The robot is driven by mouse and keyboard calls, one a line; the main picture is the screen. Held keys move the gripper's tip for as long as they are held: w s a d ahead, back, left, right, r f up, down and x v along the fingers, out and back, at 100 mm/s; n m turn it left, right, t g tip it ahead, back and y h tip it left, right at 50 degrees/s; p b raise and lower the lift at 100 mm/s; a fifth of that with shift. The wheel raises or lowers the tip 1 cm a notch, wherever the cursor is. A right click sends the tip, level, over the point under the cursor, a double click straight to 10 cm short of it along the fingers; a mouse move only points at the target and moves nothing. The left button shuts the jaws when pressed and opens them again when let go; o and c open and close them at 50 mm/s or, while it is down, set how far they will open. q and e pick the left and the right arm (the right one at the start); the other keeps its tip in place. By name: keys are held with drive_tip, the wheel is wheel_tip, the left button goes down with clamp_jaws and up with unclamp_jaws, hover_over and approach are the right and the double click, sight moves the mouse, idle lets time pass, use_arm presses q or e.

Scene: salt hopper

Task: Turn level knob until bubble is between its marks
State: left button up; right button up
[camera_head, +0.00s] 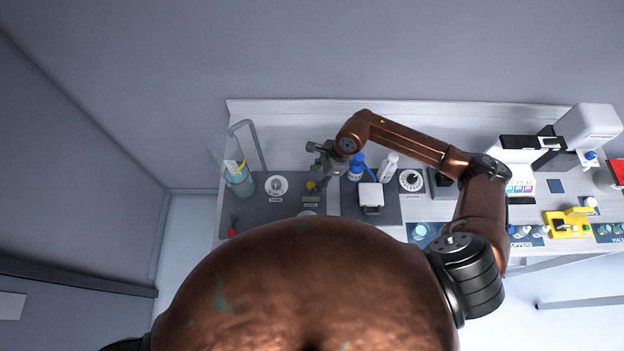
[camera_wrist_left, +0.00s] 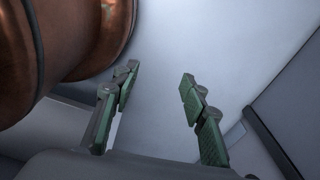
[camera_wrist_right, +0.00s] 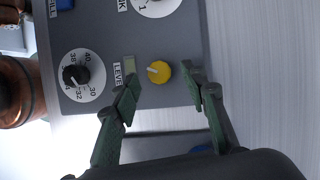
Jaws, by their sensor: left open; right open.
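The yellow level knob (camera_wrist_right: 159,72) sits on the dark grey panel in the right wrist view, with a pale pointer mark on it. In the head view the knob (camera_head: 311,186) shows small, just above the LEVEL label (camera_head: 310,205). The level window (camera_wrist_right: 129,67) is a small greenish strip beside the LEVEL label; its bubble and marks are too small to make out. My right gripper (camera_wrist_right: 161,76) is open, with one fingertip on each side of the knob in view; I cannot tell whether they touch it. My left gripper (camera_wrist_left: 158,75) is open and empty, away from the panel.
A white TANK dial (camera_head: 276,186) is left of the knob, near a glass cylinder (camera_head: 240,180) with blue liquid. A red-tipped lever (camera_head: 232,229) stands at the front left.

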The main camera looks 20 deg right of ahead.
sight(311, 186)
drive_tip(key=shift+a+f, duration=0.3)
drive_tip(key=shift+f, duration=0.25)
use_arm(q)
drive_tip(key=shift+w+r, duration=0.35)
drive_tip(key=shift+w, duration=0.55)
use_arm(e)
drive_tip(key=shift+a+f, duration=0.2)
drive_tip(key=shift+f, duration=0.45)
use_arm(q)
drive_tip(key=shift+s, duration=0.1)
use_arm(e)
drive_tip(key=shift+c, duration=0.4)
drive_tip(key=c, duration=0.5)
clamp_jaws()
use_arm(q)
drive_tip(key=shift+s+f, duration=0.25)
drive_tip(key=shift+f, duration=0.15)
use_arm(e)
drive_tip(key=shift+s+m+t, duration=0.1)
drive_tip(key=shift+m+t, duration=0.4)
drive_tip(key=shift+m, duration=0.8)
drive_tip(key=o, duration=0.6)
unclamp_jaws()
